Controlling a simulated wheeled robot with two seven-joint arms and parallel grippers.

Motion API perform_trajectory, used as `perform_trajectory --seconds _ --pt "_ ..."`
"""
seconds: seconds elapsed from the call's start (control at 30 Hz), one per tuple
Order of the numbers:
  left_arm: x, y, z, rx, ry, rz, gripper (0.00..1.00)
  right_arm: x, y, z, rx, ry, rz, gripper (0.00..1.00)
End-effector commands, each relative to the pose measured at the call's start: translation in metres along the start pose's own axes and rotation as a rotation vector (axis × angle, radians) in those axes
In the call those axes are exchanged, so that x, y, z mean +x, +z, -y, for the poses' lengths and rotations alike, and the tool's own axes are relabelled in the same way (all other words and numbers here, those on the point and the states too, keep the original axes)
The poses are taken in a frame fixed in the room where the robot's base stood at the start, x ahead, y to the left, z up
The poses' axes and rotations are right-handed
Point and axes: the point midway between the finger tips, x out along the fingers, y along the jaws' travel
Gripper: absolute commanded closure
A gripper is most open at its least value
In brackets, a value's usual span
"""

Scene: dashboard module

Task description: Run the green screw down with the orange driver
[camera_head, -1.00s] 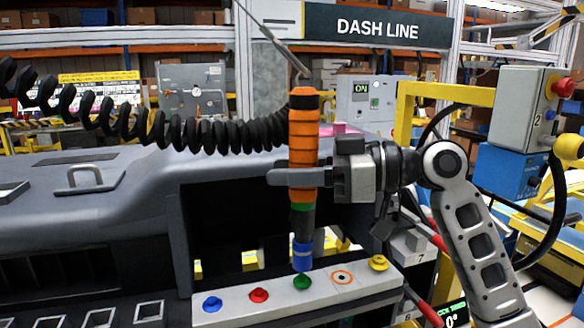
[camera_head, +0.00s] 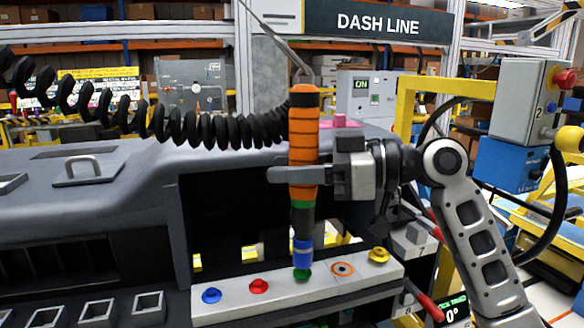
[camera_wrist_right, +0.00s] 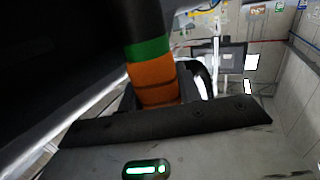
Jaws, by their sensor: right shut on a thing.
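The orange driver (camera_head: 304,135) hangs upright in the head view, with a green ring and a blue nose at its lower end. My right gripper (camera_head: 300,174) is shut around its orange body from the right. The driver's nose is at the green screw (camera_head: 303,274), which stands on the light grey strip (camera_head: 230,304). The tip meets or nearly meets the screw head; I cannot tell exact contact. In the right wrist view the driver (camera_wrist_right: 155,80) shows its orange body and green ring, held at the jaw. My left gripper is not in view.
A blue screw (camera_head: 212,295), a red screw (camera_head: 258,286) and a yellow screw (camera_head: 378,255) share the strip with an orange-ringed hole (camera_head: 342,269). A black coiled hose (camera_head: 220,132) runs to the driver. The grey dashboard (camera_head: 130,185) lies left and behind.

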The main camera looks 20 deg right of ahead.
Motion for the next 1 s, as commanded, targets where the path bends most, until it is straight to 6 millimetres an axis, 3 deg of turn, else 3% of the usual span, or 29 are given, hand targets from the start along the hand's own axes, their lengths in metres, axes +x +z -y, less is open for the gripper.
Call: perform_trajectory --seconds 1.0 --pt "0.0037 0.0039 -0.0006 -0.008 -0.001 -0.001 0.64 -0.0001 0.0052 -0.0008 0.001 0.003 -0.003 1.0"
